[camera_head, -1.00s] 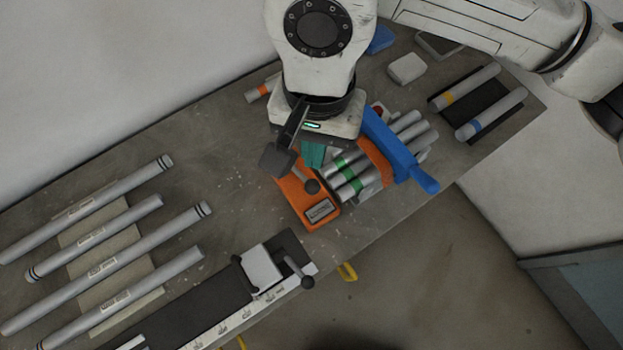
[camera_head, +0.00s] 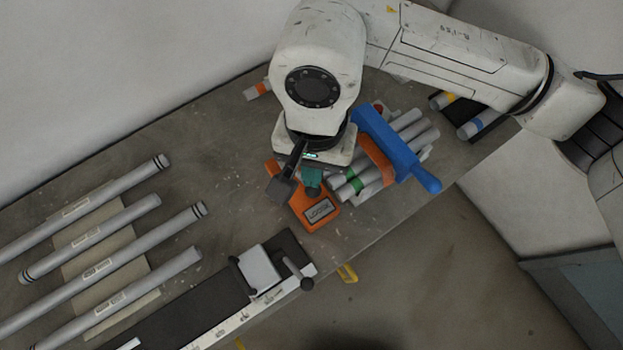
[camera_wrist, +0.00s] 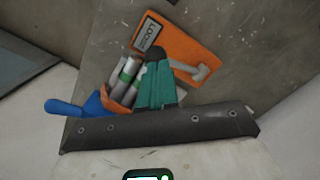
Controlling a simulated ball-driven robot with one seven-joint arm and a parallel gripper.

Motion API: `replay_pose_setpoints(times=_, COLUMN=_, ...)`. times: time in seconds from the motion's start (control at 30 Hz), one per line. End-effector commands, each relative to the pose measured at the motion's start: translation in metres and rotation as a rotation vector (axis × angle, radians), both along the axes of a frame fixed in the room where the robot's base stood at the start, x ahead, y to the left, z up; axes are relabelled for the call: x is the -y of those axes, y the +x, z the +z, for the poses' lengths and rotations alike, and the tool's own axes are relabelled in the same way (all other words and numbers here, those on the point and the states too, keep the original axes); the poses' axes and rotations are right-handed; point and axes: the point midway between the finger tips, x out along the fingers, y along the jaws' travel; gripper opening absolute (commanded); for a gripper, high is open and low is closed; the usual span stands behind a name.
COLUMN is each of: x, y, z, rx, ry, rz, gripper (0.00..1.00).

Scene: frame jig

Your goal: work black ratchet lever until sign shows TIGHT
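The orange ratchet unit (camera_head: 299,212) lies on the bench, and its sign (camera_head: 320,210) reads LOOSE; the sign also shows in the wrist view (camera_wrist: 150,32). The lever's black round knob (camera_wrist: 156,53) is at the tips of my gripper's teal fingers (camera_wrist: 156,70), at least touching or very near. The lever's grey arm (camera_wrist: 186,67) runs from the knob to a short crosspiece on the orange body.
A bundle of grey and green-banded tubes (camera_head: 408,131) sits beside the unit, with a blue handled clamp bar (camera_head: 400,150) across it. A black rail with a grey block (camera_head: 259,271) is at the front edge. Long tubes (camera_head: 90,265) lie at left.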

Motion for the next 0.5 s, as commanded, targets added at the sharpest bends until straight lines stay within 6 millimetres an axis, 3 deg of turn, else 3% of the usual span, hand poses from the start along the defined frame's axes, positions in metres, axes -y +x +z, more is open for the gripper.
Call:
replay_pose_setpoints(times=0.17, x=0.0, y=0.0, z=-0.006, rx=0.001, ry=0.0, rz=0.0, gripper=0.0)
replay_pose_setpoints(times=0.5, x=0.0, y=0.0, z=-0.036, rx=0.002, ry=0.0, rz=-0.001, gripper=0.0)
